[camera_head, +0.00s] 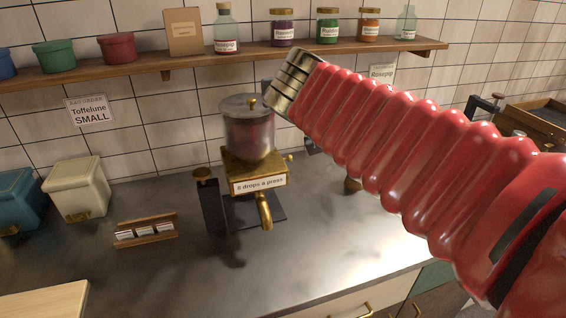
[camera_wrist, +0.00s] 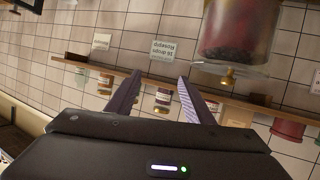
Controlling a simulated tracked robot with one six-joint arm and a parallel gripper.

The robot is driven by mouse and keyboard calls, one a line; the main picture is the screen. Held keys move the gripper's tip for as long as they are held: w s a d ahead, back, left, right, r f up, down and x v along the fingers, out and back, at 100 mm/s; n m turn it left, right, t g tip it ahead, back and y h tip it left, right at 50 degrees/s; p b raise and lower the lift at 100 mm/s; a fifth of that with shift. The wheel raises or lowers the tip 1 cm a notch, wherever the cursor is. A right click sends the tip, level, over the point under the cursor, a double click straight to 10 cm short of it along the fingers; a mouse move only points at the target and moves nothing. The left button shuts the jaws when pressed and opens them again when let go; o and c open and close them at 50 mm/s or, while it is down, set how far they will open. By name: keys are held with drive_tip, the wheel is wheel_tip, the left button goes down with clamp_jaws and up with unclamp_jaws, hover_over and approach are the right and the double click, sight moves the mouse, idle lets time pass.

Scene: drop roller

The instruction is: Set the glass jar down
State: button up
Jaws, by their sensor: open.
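A large glass jar with dark red contents and a gold-knobbed lid (camera_head: 248,132) sits upright on a brass dispenser (camera_head: 258,172) on the counter. It also shows upside down at the top of the wrist view (camera_wrist: 238,30). Smaller labelled glass jars stand on the wall shelf: a purple one (camera_head: 283,30), a green one (camera_head: 327,26) and an orange one (camera_head: 369,26). I cannot tell which jar the task means. My gripper (camera_wrist: 156,92) is open in the wrist view, with nothing visible between its fingers. In the head view my red arm hides most of it.
Two glass bottles (camera_head: 226,32) (camera_head: 406,24) stand on the shelf (camera_head: 150,66). White (camera_head: 78,190) and teal (camera_head: 18,200) bins and a small wooden rack (camera_head: 147,232) stand left on the counter. The counter front (camera_head: 180,270) is mostly clear.

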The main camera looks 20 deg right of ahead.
drive_tip(key=s+a+f+n+g+y, duration=0.1)
drive_tip(key=s+a+f+g+y, duration=0.1)
drive_tip(key=s+f, duration=0.9)
drive_tip(key=s+a+f+n+g+y, duration=0.2)
drive_tip(key=s+a+f+g, duration=0.3)
drive_tip(key=s+f, duration=0.7)
drive_tip(key=shift+s+a+f+y, duration=0.2)
drive_tip(key=shift+s+a+y, duration=0.2)
drive_tip(key=shift+s+y, duration=0.1)
